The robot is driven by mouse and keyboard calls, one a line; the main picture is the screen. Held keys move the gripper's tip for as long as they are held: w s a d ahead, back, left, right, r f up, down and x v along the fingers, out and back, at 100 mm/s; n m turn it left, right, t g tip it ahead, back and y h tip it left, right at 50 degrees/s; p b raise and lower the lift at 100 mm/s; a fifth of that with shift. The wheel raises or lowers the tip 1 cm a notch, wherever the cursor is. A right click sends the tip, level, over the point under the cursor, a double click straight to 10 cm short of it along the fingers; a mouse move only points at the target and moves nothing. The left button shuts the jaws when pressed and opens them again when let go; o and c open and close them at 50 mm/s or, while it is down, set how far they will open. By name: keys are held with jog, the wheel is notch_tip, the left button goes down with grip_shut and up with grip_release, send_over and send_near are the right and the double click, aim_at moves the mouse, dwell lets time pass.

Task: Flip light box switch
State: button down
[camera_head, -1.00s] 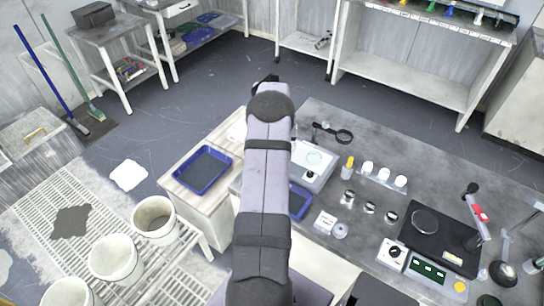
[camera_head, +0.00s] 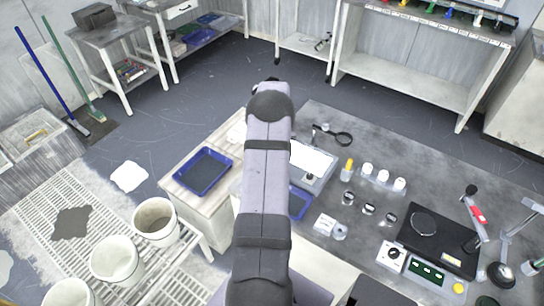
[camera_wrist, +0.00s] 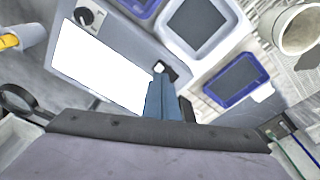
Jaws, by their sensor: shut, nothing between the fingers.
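The light box (camera_head: 318,181) stands on the grey bench just right of my arm in the head view. Its top panel (camera_head: 307,159) glows bright white. In the wrist view the lit panel (camera_wrist: 98,66) fills the left side, with a black knob (camera_wrist: 86,17) at its corner. A small black switch (camera_wrist: 171,69) sits on the box beside the panel. My gripper (camera_wrist: 160,75) is shut and empty, its blue fingertips at the switch and partly covering it. I cannot tell whether they touch. In the head view my arm hides the gripper.
A blue tray (camera_head: 204,169) lies on the white cabinet left of my arm; another (camera_head: 299,203) lies close to the box. A magnifier (camera_head: 342,138) is behind the box. A yellow-capped bottle (camera_head: 348,167) and several small jars stand to the right.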

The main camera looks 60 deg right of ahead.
notch_tip(320, 180, up, 5)
jog(key=p, duration=0.2)
jog(key=shift+f+p, duration=0.1)
jog(key=shift+p, duration=0.25)
dwell(0.4)
jog(key=s+a+f+g+y, duration=0.1)
jog(key=s+a+f, duration=0.15)
jog(key=a, duration=0.35)
jog(key=s+a+f+g+y, duration=0.1)
jog(key=s+a+y, duration=0.1)
jog(key=s+a, duration=0.35)
jog(key=s+a+f+y, duration=0.1)
jog(key=s+a+f, duration=0.1)
jog(key=a, duration=0.6)
jog(key=s+a+r+n+g+h, duration=0.1)
jog(key=a+r+n, duration=0.3)
jog(key=a, duration=0.6)
jog(key=s+a+r+n+g, duration=0.1)
jog(key=a+r+n, duration=0.2)
jog(key=a+r, duration=0.6)
jog(key=w+a+r+n+t, duration=0.1)
jog(key=w+a+n, duration=0.1)
jog(key=a, duration=0.3)
jog(key=w+a+r+n+t+h, duration=0.1)
jog(key=w+a+r+n+t, duration=0.1)
jog(key=a, duration=0.3)
jog(key=shift+w+a+r+n, duration=0.2)
jog(key=shift+w+n, duration=0.3)
jog(key=shift+w, duration=0.4)
